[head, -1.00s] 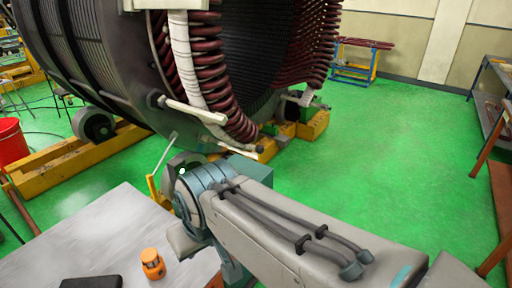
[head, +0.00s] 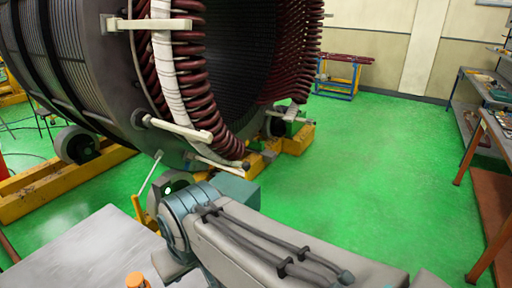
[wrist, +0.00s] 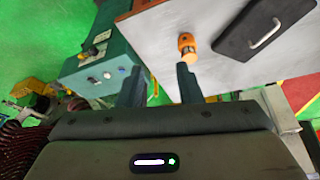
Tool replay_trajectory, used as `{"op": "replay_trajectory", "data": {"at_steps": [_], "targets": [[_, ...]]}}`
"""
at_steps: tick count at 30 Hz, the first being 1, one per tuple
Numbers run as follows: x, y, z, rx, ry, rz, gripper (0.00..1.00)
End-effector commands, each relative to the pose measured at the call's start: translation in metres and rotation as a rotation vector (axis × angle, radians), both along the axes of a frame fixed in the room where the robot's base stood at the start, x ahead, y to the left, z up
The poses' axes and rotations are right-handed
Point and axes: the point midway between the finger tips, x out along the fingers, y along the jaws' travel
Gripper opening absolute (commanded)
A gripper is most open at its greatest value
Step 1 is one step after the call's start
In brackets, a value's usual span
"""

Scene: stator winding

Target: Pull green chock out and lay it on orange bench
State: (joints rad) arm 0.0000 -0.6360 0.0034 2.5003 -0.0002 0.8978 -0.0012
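I cannot clearly pick out a green chock in either view; a small greenish part shows beside the right-hand support roller (head: 288,112), too small to tell. The orange-legged bench (head: 498,142) stands at the right edge of the head view, partly cut off, with small items on its top. My gripper (wrist: 160,86) shows in the wrist view with its two dark fingers apart and nothing between them. In the head view my arm hides the gripper.
The large stator (head: 115,75) with dark red coils rests on yellow supports (head: 60,182). A pale table (head: 85,255) at front left carries an orange bottle (wrist: 187,42) and a black case (wrist: 262,30). A grey bench (head: 480,84) stands behind. Green floor between stator and benches is clear.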

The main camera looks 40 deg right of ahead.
Motion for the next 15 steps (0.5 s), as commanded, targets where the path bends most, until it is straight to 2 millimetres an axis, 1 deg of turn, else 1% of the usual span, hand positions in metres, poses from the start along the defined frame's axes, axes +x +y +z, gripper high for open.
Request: {"op": "replay_trajectory", "data": {"at_steps": [8,11,15], "targets": [[0.000,0.000,-0.001,0.000,0.000,0.000,0.32],[0.000,0.000,-0.010,0.000,0.006,0.000,0.32],[0.002,0.000,-0.037,-0.001,0.024,0.000,0.32]]}}
